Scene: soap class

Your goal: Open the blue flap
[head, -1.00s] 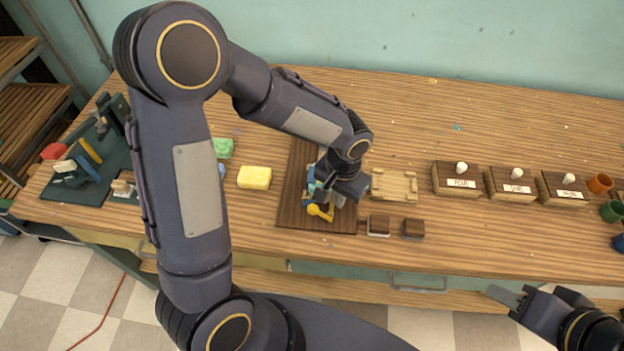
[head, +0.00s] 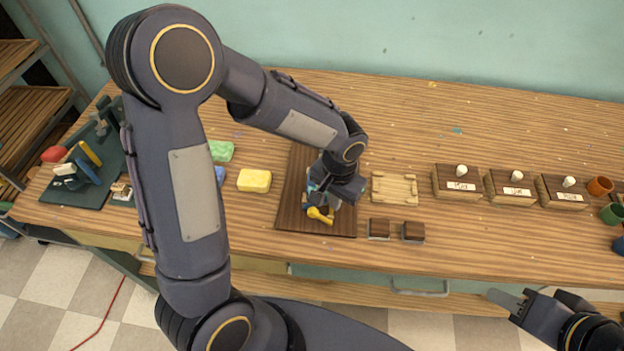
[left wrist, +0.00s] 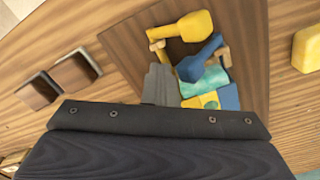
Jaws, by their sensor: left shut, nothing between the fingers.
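A small device with blue and yellow parts sits on a dark wooden board (head: 290,217), largely hidden under my left wrist in the head view. In the left wrist view, a blue paddle-shaped piece (left wrist: 198,62), which looks like the blue flap, lies below a yellow paddle (left wrist: 188,26). Teal and blue blocks (left wrist: 228,97) lie beside it. My left gripper (left wrist: 162,82) is shut and empty, its fingertips just left of the blue piece; whether they touch it I cannot tell. The yellow paddle (head: 319,215) also shows in the head view. My right gripper (head: 500,302) hangs in front of the table.
A yellow sponge (head: 254,180) and a green one (head: 221,151) lie left of the board. A pale wooden tray (head: 394,188) and two small dark blocks (head: 379,229) are to its right. Labelled boxes (head: 510,186) and cups (head: 600,186) stand further right.

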